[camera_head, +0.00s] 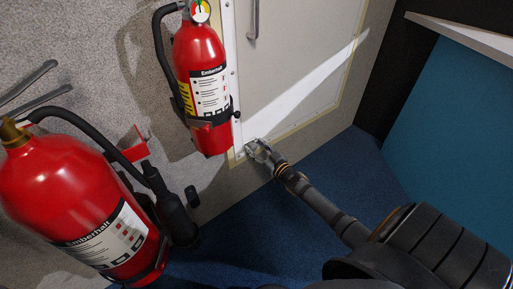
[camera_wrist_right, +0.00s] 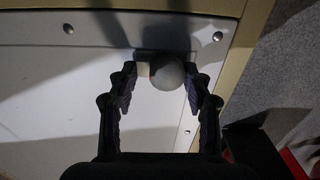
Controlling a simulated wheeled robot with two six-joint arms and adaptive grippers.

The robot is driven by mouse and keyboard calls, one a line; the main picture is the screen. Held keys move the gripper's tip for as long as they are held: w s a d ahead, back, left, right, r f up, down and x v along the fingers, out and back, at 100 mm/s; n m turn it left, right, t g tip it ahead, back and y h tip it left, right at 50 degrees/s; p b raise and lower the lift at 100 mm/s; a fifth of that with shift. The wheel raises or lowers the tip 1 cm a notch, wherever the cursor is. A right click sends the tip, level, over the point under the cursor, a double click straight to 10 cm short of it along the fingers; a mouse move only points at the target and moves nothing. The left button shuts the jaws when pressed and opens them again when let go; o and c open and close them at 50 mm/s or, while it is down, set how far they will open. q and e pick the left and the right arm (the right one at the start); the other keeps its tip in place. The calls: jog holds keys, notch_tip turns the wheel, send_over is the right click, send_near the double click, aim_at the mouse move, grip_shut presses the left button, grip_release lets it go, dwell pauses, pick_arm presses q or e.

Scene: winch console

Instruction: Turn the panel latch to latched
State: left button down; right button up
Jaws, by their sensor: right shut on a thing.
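In the head view my right gripper (camera_head: 258,150) is at the lower left corner of the panel (camera_head: 300,75) and hides most of the latch. I cannot read the latch's setting. My left gripper is not in view.
A small red fire extinguisher (camera_head: 200,60) hangs just left of the latch. A larger one (camera_head: 75,195) stands at the lower left with a black hose. A grey handle (camera_head: 253,18) is higher on the panel. Blue carpet (camera_head: 250,225) lies below.

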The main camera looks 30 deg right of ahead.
jog(key=n+p, duration=0.2)
jog(key=n, duration=0.1)
jog(key=shift+r, duration=0.25)
jog(key=n+p, duration=0.2)
jog(key=n, duration=0.2)
jog(key=shift+a, duration=0.2)
jog(key=n+p, duration=0.1)
jog(key=n, duration=0.3)
jog(key=shift+a+n, duration=0.15)
jog(key=shift+n, duration=0.15)
jog(key=n, duration=0.5)
jog(key=shift+a+f+n+p, duration=0.1)
jog(key=shift+a+n+p, duration=0.1)
jog(key=shift+n+p, duration=0.15)
jog(key=shift+n, duration=0.25)
jog(key=o, duration=1.2)
jog(key=shift+c, duration=0.2)
jog(key=s, duration=1.2)
jog(key=shift+d, duration=0.45)
